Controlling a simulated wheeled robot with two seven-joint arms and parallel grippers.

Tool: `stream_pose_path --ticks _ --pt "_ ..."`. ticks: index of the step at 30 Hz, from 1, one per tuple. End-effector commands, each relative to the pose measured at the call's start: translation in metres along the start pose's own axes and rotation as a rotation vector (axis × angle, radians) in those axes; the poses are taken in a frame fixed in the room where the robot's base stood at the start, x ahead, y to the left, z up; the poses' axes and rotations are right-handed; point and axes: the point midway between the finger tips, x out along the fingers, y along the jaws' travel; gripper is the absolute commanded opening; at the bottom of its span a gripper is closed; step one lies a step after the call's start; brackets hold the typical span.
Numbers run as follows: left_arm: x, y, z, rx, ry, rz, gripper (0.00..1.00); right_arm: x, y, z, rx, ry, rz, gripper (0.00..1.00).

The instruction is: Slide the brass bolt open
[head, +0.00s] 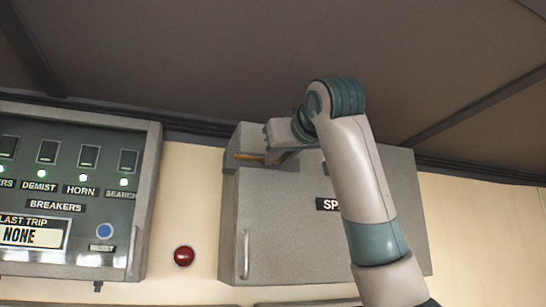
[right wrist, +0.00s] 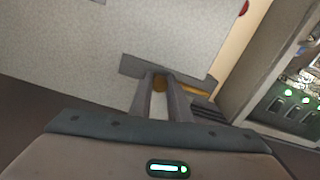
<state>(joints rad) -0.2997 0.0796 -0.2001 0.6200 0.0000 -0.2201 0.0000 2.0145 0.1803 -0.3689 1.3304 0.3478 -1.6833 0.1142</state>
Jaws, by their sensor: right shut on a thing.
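The brass bolt (head: 247,157) is a thin golden bar near the top left corner of a grey wall cabinet (head: 290,220). In the right wrist view the bolt (right wrist: 195,91) shows to the right of the fingers, on a dark plate. My right gripper (head: 274,158) is at the bolt, shut on its brass knob (right wrist: 160,83), which shows between the two fingertips. The gripper hides part of the bolt in the head view. My left gripper is in neither view.
A breaker panel (head: 137,215) with switches and green lights is on the wall at left. A red button (head: 184,256) sits between it and the cabinet. The cabinet has a vertical handle (head: 245,255) at its left edge. A dark ceiling (head: 220,60) is above.

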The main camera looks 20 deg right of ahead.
Motion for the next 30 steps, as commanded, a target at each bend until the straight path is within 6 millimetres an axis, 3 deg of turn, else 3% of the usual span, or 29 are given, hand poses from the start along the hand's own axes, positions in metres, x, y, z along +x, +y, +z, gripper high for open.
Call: stream_pose_path --ticks 3,6,14,15,17,30 --pt "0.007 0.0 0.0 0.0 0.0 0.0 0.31 -0.001 0.025 0.006 0.005 0.001 0.004 0.0" --pt "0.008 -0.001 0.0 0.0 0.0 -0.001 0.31 -0.002 0.036 0.007 0.004 0.002 0.004 0.0" --pt "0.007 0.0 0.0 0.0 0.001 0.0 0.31 -0.002 0.038 0.007 0.004 0.002 0.004 0.0" --pt "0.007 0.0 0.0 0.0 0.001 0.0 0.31 -0.002 0.038 0.007 0.004 0.002 0.004 0.21" --pt "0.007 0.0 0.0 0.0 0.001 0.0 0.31 -0.002 0.038 0.007 0.004 0.002 0.004 0.35" --pt "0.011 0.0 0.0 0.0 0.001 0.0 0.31 -0.006 0.036 0.007 0.003 0.003 0.002 0.36"
